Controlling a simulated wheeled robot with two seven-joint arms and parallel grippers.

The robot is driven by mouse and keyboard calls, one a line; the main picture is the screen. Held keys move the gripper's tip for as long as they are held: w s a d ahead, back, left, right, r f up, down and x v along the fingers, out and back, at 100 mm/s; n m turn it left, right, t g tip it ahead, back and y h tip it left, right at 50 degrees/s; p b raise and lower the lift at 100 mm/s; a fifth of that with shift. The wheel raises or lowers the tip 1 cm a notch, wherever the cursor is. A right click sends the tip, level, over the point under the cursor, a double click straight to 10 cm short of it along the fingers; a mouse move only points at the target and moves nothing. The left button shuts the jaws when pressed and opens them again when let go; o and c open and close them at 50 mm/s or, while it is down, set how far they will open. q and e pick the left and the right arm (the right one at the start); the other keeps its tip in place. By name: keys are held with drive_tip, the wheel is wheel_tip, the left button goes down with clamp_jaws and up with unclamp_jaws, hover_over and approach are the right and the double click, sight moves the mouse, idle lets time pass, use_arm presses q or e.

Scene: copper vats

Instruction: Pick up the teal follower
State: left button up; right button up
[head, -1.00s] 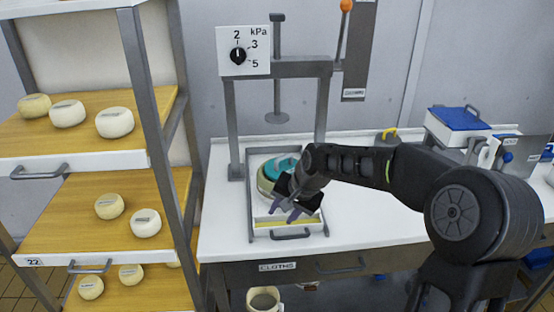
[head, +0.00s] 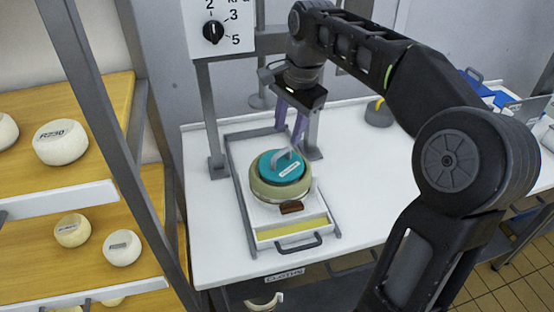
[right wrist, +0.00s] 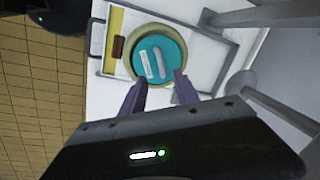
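The teal follower (head: 282,166) is a round lid with a raised grey handle and a white label. It sits in the top of a pale round mould (head: 268,192) on the press tray. My right gripper (head: 290,140) points down just above the follower, its purple fingers apart near the handle. In the right wrist view the follower (right wrist: 158,60) lies just beyond the fingertips (right wrist: 158,80), and nothing is between them. My left gripper is not in view.
The press frame (head: 212,120) stands behind the tray, with a kPa dial (head: 213,32) above. A brown block (head: 291,207) lies in front of the mould. Cheese shelves (head: 80,200) stand at left.

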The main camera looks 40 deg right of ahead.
sight(281, 152)
drive_tip(key=shift+w+a+f, duration=0.1)
drive_tip(key=shift+w+f, duration=0.05)
drive_tip(key=shift+f, duration=0.55)
drive_tip(key=shift+w+f, duration=0.15)
drive_tip(key=shift+f, duration=0.5)
drive_tip(key=shift+w+a+f+p, duration=0.1)
drive_tip(key=shift+w+f+p, duration=0.1)
drive_tip(key=shift+f, duration=0.65)
drive_tip(key=shift+w+a+f+p, duration=0.1)
drive_tip(key=shift+w+f+p, duration=0.1)
drive_tip(key=shift+f, duration=0.65)
drive_tip(key=shift+w+a+f+p, duration=0.1)
drive_tip(key=shift+w+f+p, duration=0.1)
drive_tip(key=shift+f, duration=0.65)
clamp_jaws()
